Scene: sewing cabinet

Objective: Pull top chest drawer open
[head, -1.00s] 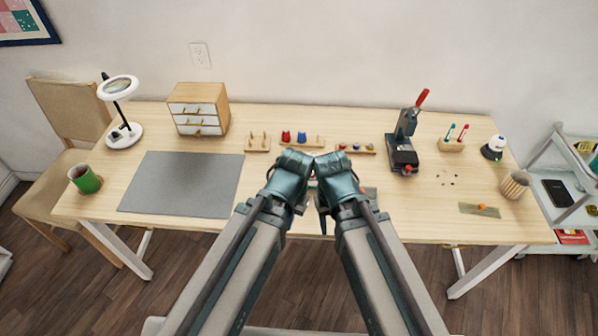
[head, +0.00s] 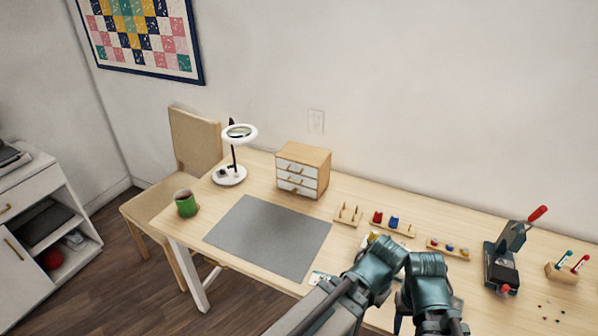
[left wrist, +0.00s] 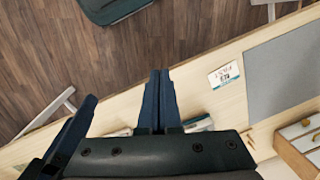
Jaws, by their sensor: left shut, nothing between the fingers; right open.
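The small wooden chest (head: 316,158) stands at the back of the table. Its white drawer fronts face front-left, and its top drawer (head: 297,167) looks closed. The chest also shows cut off at the lower right of the left wrist view (left wrist: 298,150). My left gripper (left wrist: 159,78) is shut and empty over the table's front part, well away from the chest. My right gripper (head: 428,290) is beside it, to the right in the head view. It is open, with its fingertips mostly hidden. Neither gripper touches the chest.
A grey mat (head: 268,238) lies in front of the chest. A magnifier lamp (head: 230,173) and a green mug (head: 186,204) stand to the left. A spool rack (head: 347,214), a thread holder (head: 391,223) and a press (head: 502,265) stand to the right.

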